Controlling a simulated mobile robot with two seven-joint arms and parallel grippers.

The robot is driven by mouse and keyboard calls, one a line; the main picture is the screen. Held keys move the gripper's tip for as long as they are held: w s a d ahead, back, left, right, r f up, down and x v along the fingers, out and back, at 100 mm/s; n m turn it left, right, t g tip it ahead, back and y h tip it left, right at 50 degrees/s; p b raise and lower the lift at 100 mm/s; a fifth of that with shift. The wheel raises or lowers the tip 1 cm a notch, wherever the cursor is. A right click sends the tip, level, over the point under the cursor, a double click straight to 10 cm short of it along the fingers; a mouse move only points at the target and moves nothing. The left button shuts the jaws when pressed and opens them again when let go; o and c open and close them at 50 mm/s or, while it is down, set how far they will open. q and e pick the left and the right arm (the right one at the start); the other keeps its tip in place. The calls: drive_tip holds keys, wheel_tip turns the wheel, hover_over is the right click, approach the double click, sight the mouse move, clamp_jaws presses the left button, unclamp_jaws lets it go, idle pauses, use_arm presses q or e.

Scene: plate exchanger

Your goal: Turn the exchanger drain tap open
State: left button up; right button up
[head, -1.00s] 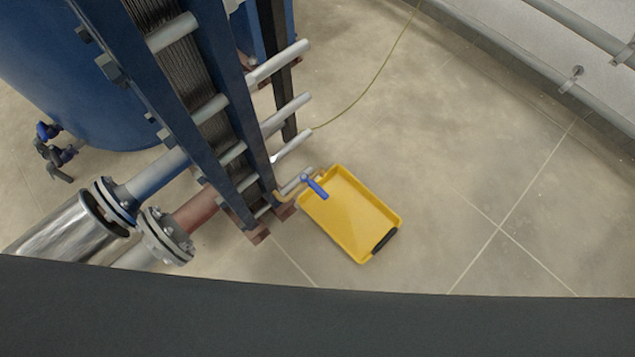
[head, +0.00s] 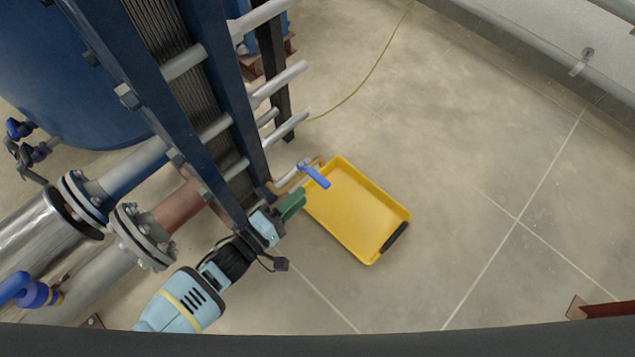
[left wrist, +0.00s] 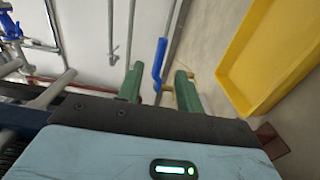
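The drain tap has a blue lever handle (head: 315,176) on a small brass-coloured pipe at the foot of the plate exchanger (head: 215,130). My left gripper (head: 292,203), with green fingers, is just below and left of the handle. In the left wrist view the fingers (left wrist: 158,78) are apart and empty. The blue handle (left wrist: 159,58) appears in the gap between them, beyond the fingertips, with no clear contact. My right gripper is not in view.
The yellow tray (head: 345,222) with a black grip lies on the floor beside the exchanger. Flanged pipes (head: 140,238) stand close to my left arm. A thin yellow-green cable (head: 375,68) runs across the floor. Floor to the right is clear.

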sight(317, 183)
use_arm(q)
drive_tip(key=shift+b+x, duration=1.75)
drive_tip(key=shift+x, duration=2.2)
clamp_jaws()
